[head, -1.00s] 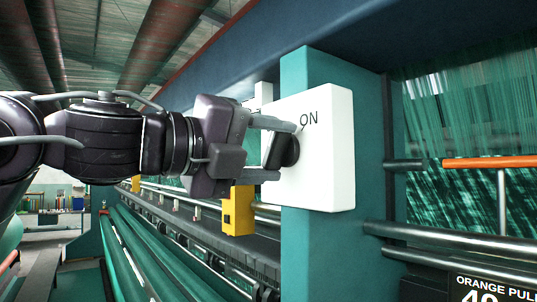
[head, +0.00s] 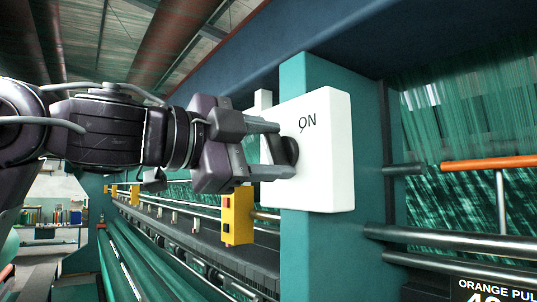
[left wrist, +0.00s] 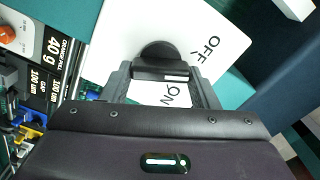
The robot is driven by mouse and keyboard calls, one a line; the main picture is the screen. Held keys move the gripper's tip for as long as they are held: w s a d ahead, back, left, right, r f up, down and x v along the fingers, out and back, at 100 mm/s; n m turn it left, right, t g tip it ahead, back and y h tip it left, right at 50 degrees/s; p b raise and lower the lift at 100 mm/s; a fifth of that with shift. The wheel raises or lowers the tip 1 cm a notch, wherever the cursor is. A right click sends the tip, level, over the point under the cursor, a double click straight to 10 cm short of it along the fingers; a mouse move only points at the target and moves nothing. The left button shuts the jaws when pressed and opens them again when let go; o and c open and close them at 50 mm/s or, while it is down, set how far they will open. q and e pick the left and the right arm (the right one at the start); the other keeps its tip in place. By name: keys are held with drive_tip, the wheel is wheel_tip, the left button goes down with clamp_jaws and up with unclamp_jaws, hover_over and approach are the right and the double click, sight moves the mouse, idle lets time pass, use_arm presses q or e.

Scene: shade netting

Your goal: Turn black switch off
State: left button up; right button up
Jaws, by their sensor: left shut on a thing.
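The black switch (head: 291,150) is a round knob with a raised bar, mounted on a white box on a teal post. My left gripper (head: 284,149) reaches in from the left, with one finger above and one below the knob. In the left wrist view the switch (left wrist: 157,50) lies between the fingers of my left gripper (left wrist: 161,75), which is shut on its bar. A white mark shows on the bar's right end. ON is printed below the bar and OFF to its upper right. In the head view OFF is hidden. My right gripper is not in view.
The white box (head: 328,165) stands out from the teal post (head: 295,235). A yellow button box (head: 237,215) hangs below my left gripper. Metal rails (head: 450,240) and an orange bar (head: 490,162) lie to the right, with green netting behind.

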use_arm(q)
drive_tip(key=shift+n+b, duration=0.4)
drive_tip(key=shift+n, duration=1.5)
drive_tip(key=shift+w, duration=0.1)
drive_tip(key=o, duration=1)
drive_tip(key=shift+a, duration=0.1)
drive_tip(key=b+v, duration=0.4)
drive_tip(key=v, duration=0.3)
drive_tip(key=shift+s+a, duration=0.25)
drive_tip(key=shift+a, duration=0.05)
